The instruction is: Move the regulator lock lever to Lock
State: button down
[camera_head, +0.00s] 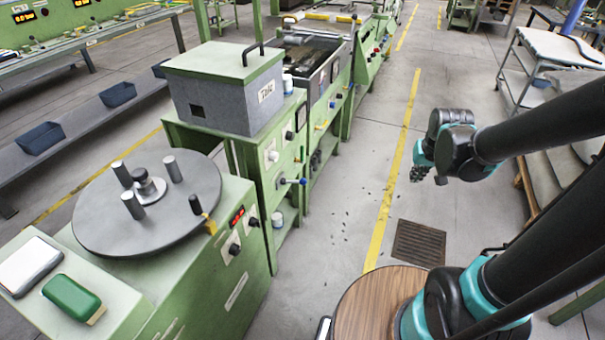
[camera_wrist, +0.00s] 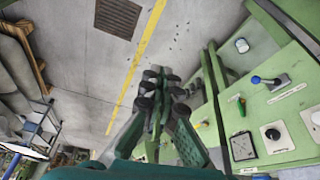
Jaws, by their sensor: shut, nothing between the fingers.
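No lever can be surely told as the regulator lock lever, because the labels are too small to read. A blue-tipped lever (camera_head: 300,181) sticks out from the front of the green machine; a blue-handled lever (camera_wrist: 266,80) above a pale label also shows at the right in the wrist view. A small green-handled lever (camera_wrist: 241,106) is to its left. My gripper (camera_head: 417,174) is shut and empty, over the aisle to the right of the machines. Its black-padded fingers (camera_wrist: 162,84) are in the middle of the wrist view, apart from the panel.
A green cabinet with a large grey turntable (camera_head: 100,215) stands at the front left. A grey box (camera_head: 225,95) sits on the machine behind it. A shelved cart (camera_head: 555,50) is at the right.

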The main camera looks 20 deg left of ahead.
jog(key=w+a+n, duration=0.1)
jog(key=w+a, duration=0.5)
jog(key=a, duration=0.2)
jog(key=n+y, duration=0.1)
jog(key=n, duration=0.2)
send_over(294, 182)
jog(key=w+d, duration=0.2)
jog(key=w, duration=0.2)
notch_tip(294, 182, down, 10)
jog(key=shift+f+g, duration=0.15)
jog(key=shift+g, duration=0.25)
notch_tip(294, 182, down, 10)
jog(key=shift+s+d, duration=0.15)
jog(key=shift+s, duration=0.1)
